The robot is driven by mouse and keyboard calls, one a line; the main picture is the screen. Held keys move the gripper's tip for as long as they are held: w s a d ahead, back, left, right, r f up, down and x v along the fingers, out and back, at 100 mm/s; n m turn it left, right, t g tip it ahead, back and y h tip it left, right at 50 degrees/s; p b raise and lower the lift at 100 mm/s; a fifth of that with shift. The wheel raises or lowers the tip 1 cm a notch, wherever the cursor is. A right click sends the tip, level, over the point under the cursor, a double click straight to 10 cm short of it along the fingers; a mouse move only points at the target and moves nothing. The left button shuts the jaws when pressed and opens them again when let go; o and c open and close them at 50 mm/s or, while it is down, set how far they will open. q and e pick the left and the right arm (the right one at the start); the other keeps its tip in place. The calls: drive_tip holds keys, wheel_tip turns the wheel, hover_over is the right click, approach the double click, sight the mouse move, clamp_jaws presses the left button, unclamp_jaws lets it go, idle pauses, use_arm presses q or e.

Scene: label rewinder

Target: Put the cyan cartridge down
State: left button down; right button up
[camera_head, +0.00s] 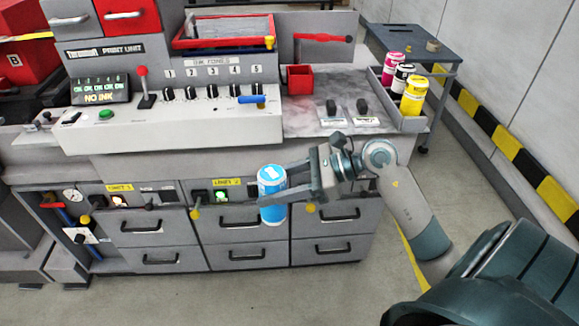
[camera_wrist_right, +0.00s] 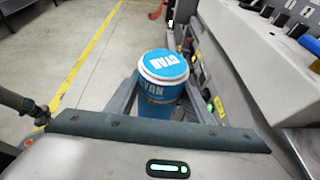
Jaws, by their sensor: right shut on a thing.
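The cyan cartridge (camera_head: 272,192) is a blue cylinder with a white-rimmed top. My right gripper (camera_head: 275,186) is shut on it and holds it upright in the air in front of the machine's drawers. In the right wrist view the cartridge (camera_wrist_right: 160,84) stands between the two fingers, its lid lettered CYAN. A grey rack (camera_head: 408,121) at the right end of the machine top holds magenta (camera_head: 392,68), black (camera_head: 402,78) and yellow (camera_head: 413,94) cartridges. My left gripper is not in view.
The machine's grey top (camera_head: 330,90) has a red box (camera_head: 299,79) and two dark knobs. A control panel (camera_head: 190,115) with a screen reading NO INK is on the left. A small table (camera_head: 410,42) stands behind right. Floor in front is clear.

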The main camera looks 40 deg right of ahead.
drive_tip(key=a, duration=0.8)
drive_tip(key=shift+w, duration=0.1)
